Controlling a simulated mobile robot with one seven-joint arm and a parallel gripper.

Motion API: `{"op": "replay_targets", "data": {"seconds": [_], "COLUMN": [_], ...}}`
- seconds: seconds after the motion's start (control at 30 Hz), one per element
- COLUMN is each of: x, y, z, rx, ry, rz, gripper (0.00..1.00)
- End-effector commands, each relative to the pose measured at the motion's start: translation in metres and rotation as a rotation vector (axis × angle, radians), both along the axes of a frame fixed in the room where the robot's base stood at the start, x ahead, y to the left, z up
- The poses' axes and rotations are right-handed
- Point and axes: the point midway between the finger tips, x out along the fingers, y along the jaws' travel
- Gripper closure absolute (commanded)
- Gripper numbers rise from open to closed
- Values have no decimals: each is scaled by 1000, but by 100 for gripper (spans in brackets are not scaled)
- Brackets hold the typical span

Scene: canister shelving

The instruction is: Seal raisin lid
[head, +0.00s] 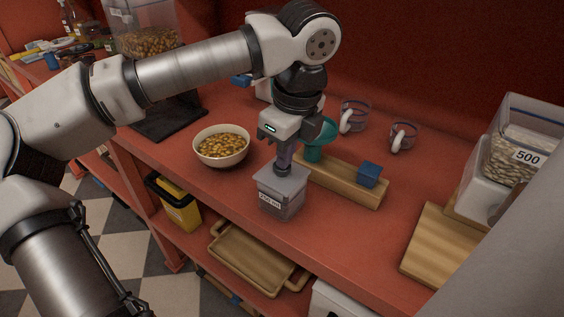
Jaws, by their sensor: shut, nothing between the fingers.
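A small square canister (280,200) with a grey lid (282,180) stands upright on the red shelf, near its front edge. Its front label is partly readable, and its contents are hard to make out. My gripper (284,172) points straight down over the middle of the lid, with its fingers shut and empty. The fingertips appear to meet the lid top; I cannot tell whether they press on it. The lid looks level on the canister. I cannot tell whether it is fully seated.
A bowl of raisin-like pieces (222,146) stands left of the canister. A wooden board (437,246) lies right; the shelf between is clear.

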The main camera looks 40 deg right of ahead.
Motion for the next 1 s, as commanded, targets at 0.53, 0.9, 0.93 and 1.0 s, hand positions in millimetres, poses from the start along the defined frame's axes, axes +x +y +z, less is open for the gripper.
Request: {"op": "replay_targets", "data": {"seconds": [0.53,0.9,0.93,1.0], "x": [0,0,0,0], "y": [0,0,0,0], "z": [47,77,79,84], "rx": [-1,0,0,-1], "ry": [-1,-2,-2,-1], "rz": [1,1,1,1], "gripper": [100,100,100,100]}}
